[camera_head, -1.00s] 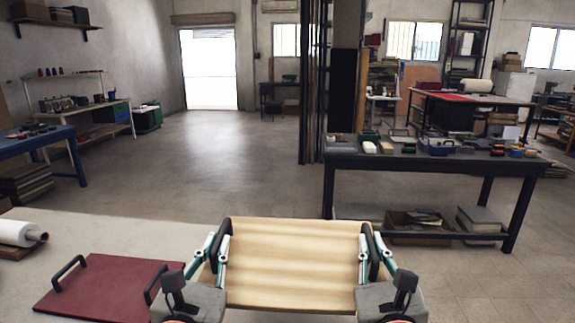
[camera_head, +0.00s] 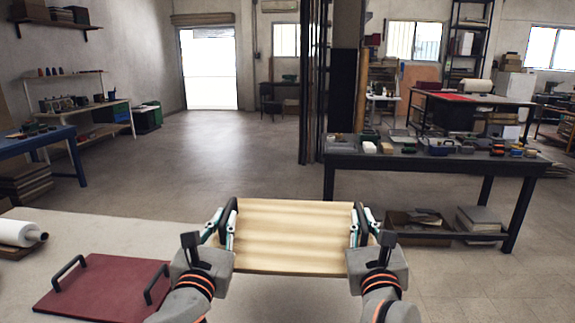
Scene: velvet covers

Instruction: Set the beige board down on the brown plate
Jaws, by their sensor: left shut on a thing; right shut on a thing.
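The beige board (camera_head: 295,236) has a striped wood-like face and is held between my two grippers, in front of me. My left gripper (camera_head: 228,222) is shut on the black handle at the board's left end. My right gripper (camera_head: 361,224) is shut on the black handle at its right end. The board looks raised above the pale table, but the gap is hard to judge. I cannot make out a plainly brown plate; the board and my arms hide part of the table.
A dark red board (camera_head: 103,288) with two black handles lies on the pale table (camera_head: 120,235) at the left. A white roll (camera_head: 20,233) lies on a brown base behind it. A dark workbench (camera_head: 430,163) with tools stands beyond at the right.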

